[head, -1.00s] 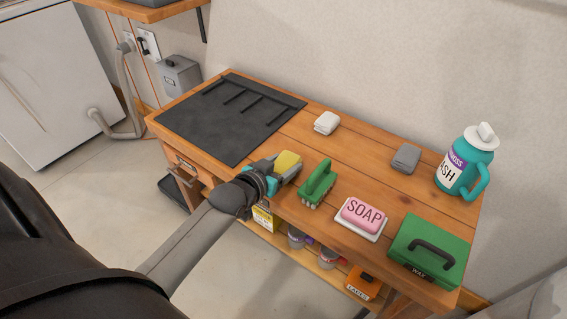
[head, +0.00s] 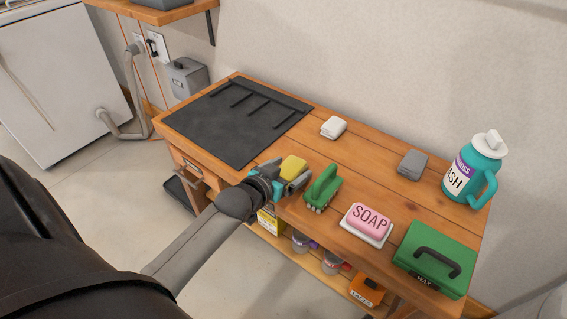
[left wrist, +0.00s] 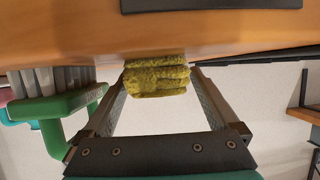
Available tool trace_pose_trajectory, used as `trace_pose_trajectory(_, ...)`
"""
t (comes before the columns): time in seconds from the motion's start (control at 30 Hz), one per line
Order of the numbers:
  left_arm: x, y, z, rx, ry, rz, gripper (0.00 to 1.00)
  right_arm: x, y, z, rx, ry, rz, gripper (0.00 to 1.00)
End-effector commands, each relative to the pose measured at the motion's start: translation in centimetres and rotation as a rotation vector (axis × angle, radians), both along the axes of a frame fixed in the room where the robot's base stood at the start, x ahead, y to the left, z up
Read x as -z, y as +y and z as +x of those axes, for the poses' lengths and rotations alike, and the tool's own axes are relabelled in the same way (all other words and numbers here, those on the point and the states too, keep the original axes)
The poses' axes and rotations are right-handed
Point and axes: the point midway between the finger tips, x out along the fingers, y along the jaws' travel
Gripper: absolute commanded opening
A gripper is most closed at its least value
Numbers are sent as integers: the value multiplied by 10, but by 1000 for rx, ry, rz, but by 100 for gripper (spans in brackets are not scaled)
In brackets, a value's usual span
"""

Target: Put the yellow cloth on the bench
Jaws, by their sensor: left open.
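The yellow cloth (head: 293,167) is a small folded block at the front edge of the wooden bench (head: 340,165), between the black mat and the green brush. My left gripper (head: 287,177) is at the cloth, with its fingers apart on either side of it. In the left wrist view the cloth (left wrist: 156,77) lies between the open fingertips (left wrist: 158,82), against the bench top (left wrist: 60,35). I cannot tell whether a finger still touches it. My right gripper is not in view.
The green brush (head: 323,188) stands close to the right of my left gripper. Further right are the pink soap (head: 369,219) on its dish, a green wax box (head: 435,258) and a teal wash jug (head: 470,170). A black mat (head: 225,125) covers the bench's left part.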

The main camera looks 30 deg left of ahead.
Motion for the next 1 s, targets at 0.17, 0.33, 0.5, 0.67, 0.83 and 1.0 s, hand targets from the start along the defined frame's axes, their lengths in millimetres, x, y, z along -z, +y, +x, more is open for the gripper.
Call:
trace_pose_trajectory(0.17,1,0,0,0,0,0,94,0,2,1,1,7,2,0)
trace_pose_trajectory(0.33,2,0,0,0,-1,0,94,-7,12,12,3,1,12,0)
trace_pose_trajectory(0.5,-4,0,-10,0,2,0,94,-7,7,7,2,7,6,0)
trace_pose_trajectory(0.67,-10,0,-23,0,1,-1,94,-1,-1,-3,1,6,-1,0)
trace_pose_trajectory(0.83,-14,1,-36,-1,2,-1,94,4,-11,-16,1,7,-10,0)
trace_pose_trajectory(1.0,-19,1,-49,-1,3,0,94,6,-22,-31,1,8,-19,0)
